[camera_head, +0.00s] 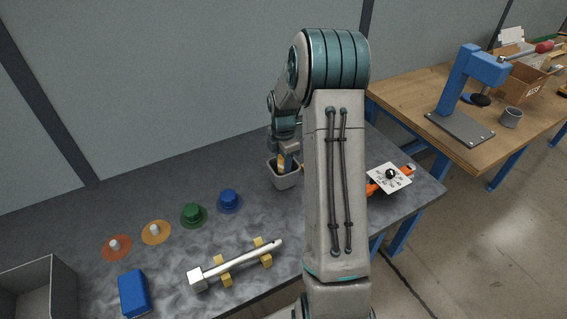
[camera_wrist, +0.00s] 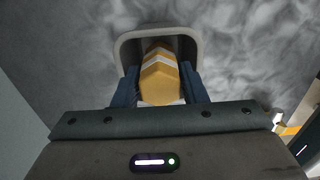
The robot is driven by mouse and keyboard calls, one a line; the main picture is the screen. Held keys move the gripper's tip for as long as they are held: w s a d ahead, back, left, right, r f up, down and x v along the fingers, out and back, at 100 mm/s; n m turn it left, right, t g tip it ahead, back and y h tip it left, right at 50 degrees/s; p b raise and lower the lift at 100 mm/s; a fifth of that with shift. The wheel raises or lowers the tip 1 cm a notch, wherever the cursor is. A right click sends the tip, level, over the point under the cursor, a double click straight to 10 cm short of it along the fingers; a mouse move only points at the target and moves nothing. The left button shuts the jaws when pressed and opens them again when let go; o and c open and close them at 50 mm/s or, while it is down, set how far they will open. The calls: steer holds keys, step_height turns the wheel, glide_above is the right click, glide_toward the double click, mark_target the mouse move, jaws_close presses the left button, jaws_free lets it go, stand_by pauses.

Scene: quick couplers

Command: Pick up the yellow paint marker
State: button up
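The yellow paint marker (camera_wrist: 159,82) stands in a grey square cup (camera_wrist: 126,49), with a pale chevron band showing on it. In the head view the cup (camera_head: 285,181) stands on the dark bench, partly behind my arm. My gripper (camera_wrist: 160,88) points down over the cup, its blue fingers on either side of the marker. The finger tips reach to about the cup's rim. I see no clear gap between fingers and marker, but cannot tell whether they press on it. In the head view my gripper (camera_head: 284,162) is small and partly hidden.
Blue (camera_head: 229,199) and green (camera_head: 192,213) couplers and two orange-ringed fittings stand left of the cup. A silver rod (camera_head: 240,262) lies on yellow supports in front. A blue block (camera_head: 133,292) and grey bin (camera_head: 40,290) are front left. A white card (camera_head: 388,178) lies right of my arm.

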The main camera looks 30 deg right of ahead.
steer(key=shift+f, duration=1.15)
steer(key=c, duration=0.6)
steer(key=shift+c, duration=0.2)
steer(key=shift+r, duration=0.1)
step_height(320, 180, up, 10)
steer(key=shift+f+b, duration=0.1)
steer(key=shift+b, duration=0.45)
